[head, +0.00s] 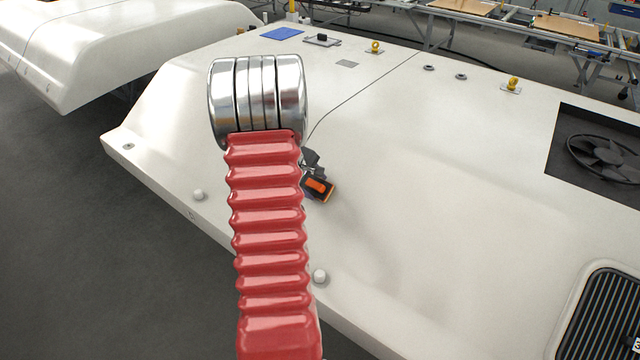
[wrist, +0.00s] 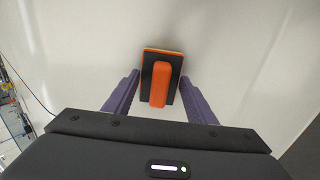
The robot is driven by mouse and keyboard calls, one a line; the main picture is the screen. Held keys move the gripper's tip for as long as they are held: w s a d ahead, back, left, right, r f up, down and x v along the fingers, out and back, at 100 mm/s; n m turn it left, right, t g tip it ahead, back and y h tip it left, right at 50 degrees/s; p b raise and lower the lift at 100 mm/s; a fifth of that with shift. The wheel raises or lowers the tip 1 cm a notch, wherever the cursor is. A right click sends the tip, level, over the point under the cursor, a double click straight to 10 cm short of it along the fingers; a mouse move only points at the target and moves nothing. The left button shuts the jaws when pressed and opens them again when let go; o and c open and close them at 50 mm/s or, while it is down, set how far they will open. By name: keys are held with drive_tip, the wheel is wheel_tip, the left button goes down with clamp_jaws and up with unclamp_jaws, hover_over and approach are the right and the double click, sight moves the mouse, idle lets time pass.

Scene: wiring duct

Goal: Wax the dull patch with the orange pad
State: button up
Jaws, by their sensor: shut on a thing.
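The orange pad (head: 319,187) is a dark block with an orange handle and an orange edge. It is at the white panel (head: 420,150), right of my red arm in the head view. In the wrist view the pad (wrist: 162,62) is in the upper middle, between the two purple fingers of my gripper (wrist: 160,77). My gripper is shut on the pad. The pad's underside is hidden, so I cannot tell whether it touches the panel. I cannot clearly make out the dull patch; my arm hides part of the panel.
A dark fan opening (head: 598,150) and a black grille (head: 603,315) are on the right. White knobs (head: 320,276) stand along the panel's near edge. Yellow eyebolts (head: 375,47), a blue sheet (head: 282,33) and a grey square (head: 347,63) are at the back. The panel around the pad is clear.

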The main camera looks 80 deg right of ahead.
drive_tip(key=shift+w+f, duration=0.1)
drive_tip(key=shift+w+d, duration=0.3)
drive_tip(key=shift+w, duration=0.4)
drive_tip(key=shift+w+d, duration=0.25)
drive_tip(key=shift+w, duration=0.4)
drive_tip(key=shift+w+d, duration=0.35)
drive_tip(key=shift+w, duration=0.35)
drive_tip(key=shift+w+d, duration=0.3)
drive_tip(key=shift+w, duration=0.35)
drive_tip(key=shift+f, duration=0.1)
drive_tip(key=shift+w+d, duration=0.3)
drive_tip(key=shift+w, duration=0.45)
drive_tip(key=shift+w+d, duration=0.3)
drive_tip(key=shift+w, duration=0.4)
drive_tip(key=shift+s, duration=0.1)
